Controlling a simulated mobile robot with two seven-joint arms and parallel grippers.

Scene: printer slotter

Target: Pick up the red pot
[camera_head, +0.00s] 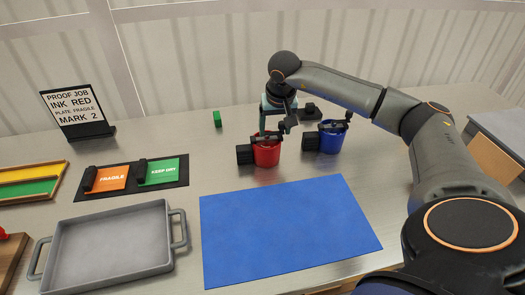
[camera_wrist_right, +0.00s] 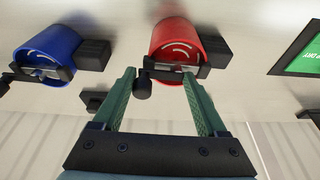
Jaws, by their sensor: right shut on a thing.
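The red pot (camera_head: 267,154) stands upright at the middle back of the table, with a black block on its left side and a dark bar across its top. My right gripper (camera_head: 272,128) is directly above it, pointing down. In the right wrist view the red pot (camera_wrist_right: 176,40) is ahead of the fingers. The green fingers of the right gripper (camera_wrist_right: 159,76) are shut on the dark bar at the pot's top. I cannot tell whether the pot's base touches the table. My left gripper is not in view.
A blue pot (camera_head: 331,138) stands close to the right of the red one. A blue mat (camera_head: 285,232) lies in front. A grey tray (camera_head: 110,241), orange and green labels (camera_head: 107,178) and a black sign (camera_head: 76,110) are at left. A small green block (camera_head: 217,119) stands behind.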

